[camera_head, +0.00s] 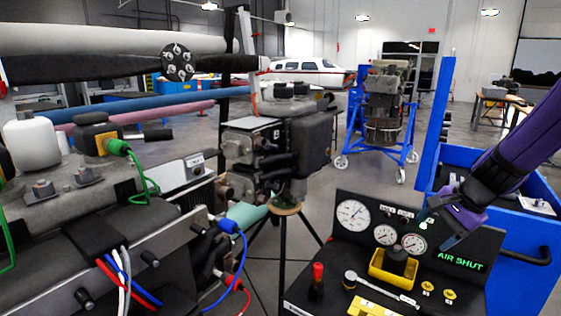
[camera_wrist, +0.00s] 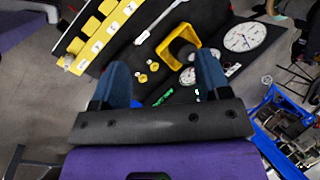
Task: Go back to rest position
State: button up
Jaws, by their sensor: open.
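My gripper (camera_head: 440,228) is at the end of my purple arm, at the right of the head view. It hangs above the right part of the black gauge panel (camera_head: 345,200). In the wrist view my gripper (camera_wrist: 165,85) shows two blue fingers spread apart with nothing between them. Beyond the fingers lie the panel, a yellow square holder (camera_wrist: 168,42) and small yellow knobs (camera_wrist: 147,72). The gripper appears apart from all of these.
An engine (camera_head: 285,145) stands on a tripod left of the panel. A larger engine (camera_head: 90,230) with cables fills the left. A blue cart (camera_head: 530,235) is at right, close to my arm. Another engine (camera_head: 388,90) on a blue stand is behind. Grey floor lies between.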

jog(key=s+a+r+n+t+h, duration=0.1)
jog(key=s+a+r+n+h, duration=0.1)
jog(key=s+r+n, duration=0.4)
jog(key=s+a+r+n+t+h, duration=0.1)
jog(key=s+r+n, duration=0.5)
jog(key=s, duration=0.9)
jog(key=shift+s+a+r+h, duration=0.3)
jog(key=shift+a+r+h, duration=0.2)
jog(key=shift+r, duration=1.2)
